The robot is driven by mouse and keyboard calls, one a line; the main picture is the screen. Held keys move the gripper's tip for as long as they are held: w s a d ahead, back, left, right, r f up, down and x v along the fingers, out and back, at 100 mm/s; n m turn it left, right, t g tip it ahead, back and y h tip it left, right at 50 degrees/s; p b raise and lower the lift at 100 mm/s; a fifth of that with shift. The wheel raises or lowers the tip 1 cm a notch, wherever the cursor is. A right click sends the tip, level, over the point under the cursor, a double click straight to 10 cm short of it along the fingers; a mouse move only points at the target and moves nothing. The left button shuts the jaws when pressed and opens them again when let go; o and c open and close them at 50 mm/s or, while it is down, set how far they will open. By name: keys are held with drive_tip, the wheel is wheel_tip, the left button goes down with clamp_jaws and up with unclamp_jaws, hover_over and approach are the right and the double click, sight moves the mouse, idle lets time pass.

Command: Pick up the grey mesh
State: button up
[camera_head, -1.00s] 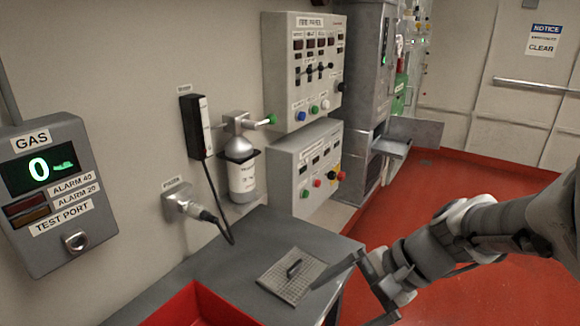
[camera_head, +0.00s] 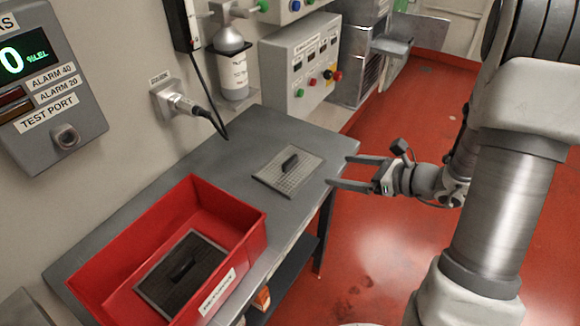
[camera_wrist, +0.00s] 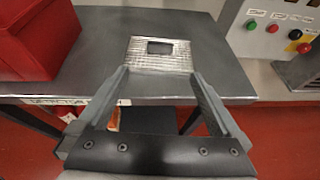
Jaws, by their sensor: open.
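The grey mesh (camera_head: 302,174) is a flat square grid with a dark raised handle in its middle. It lies flat on the grey table (camera_head: 237,140), near the front edge. In the wrist view the mesh (camera_wrist: 145,62) lies beyond my fingertips, between their lines. My gripper (camera_head: 340,171) is open and empty, off the table's front right edge and to the right of the mesh, with its fingers pointing left toward it. It is apart from the mesh. The open fingers also show in the wrist view (camera_wrist: 157,78).
A red bin (camera_head: 247,228) with a label stands on the table left of the mesh and holds a darker mesh (camera_head: 160,282) with a handle. A plug with a cable (camera_head: 185,105) is on the wall behind. A control panel (camera_head: 285,60) stands behind the table.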

approach(291, 160)
drive_tip(key=x, duration=0.3)
drive_tip(key=shift+s+f, duration=0.15)
drive_tip(key=shift+f, duration=0.1)
drive_tip(key=shift+r+x, duration=0.1)
drive_tip(key=shift+x, duration=1.35)
drive_tip(key=shift+r+x, duration=0.15)
drive_tip(key=shift+x, duration=1.3)
clamp_jaws()
